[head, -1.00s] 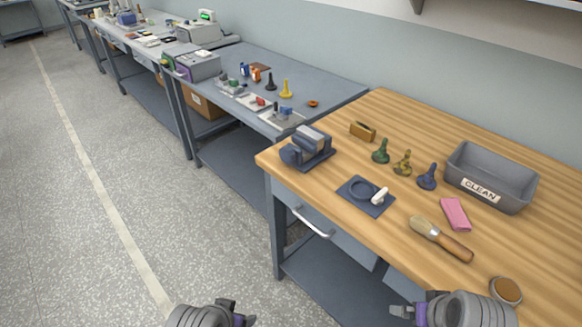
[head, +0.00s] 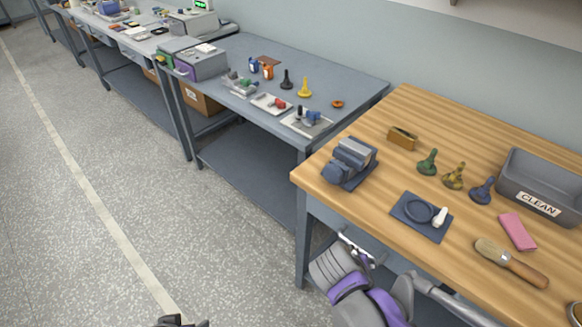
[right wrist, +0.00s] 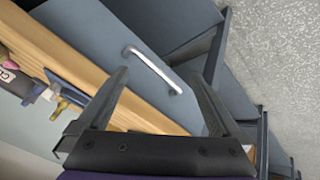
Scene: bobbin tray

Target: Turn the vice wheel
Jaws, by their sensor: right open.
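A dark blue plate (head: 405,212) lies on the wooden bench and carries a dark ring-shaped wheel (head: 410,205) with a white handle (head: 440,216) on its right side. A grey-blue vice (head: 350,165) stands at the bench's left corner. In the right wrist view my right gripper (right wrist: 163,84) is open and empty, with the silver drawer handle beyond its fingers. In the head view my right arm is low in front of the bench's drawer, below the plate; its fingertips are unclear. My left gripper (head: 180,321) barely shows at the bottom edge, its fingers cut off.
The silver drawer handle (right wrist: 152,70) juts from the bench front. Behind the wheel stand green (head: 427,163), yellow (head: 453,176) and blue (head: 482,191) pawn-shaped pieces. A grey CLEAN tray (head: 512,188), pink block (head: 518,232) and brush (head: 511,262) lie to the right.

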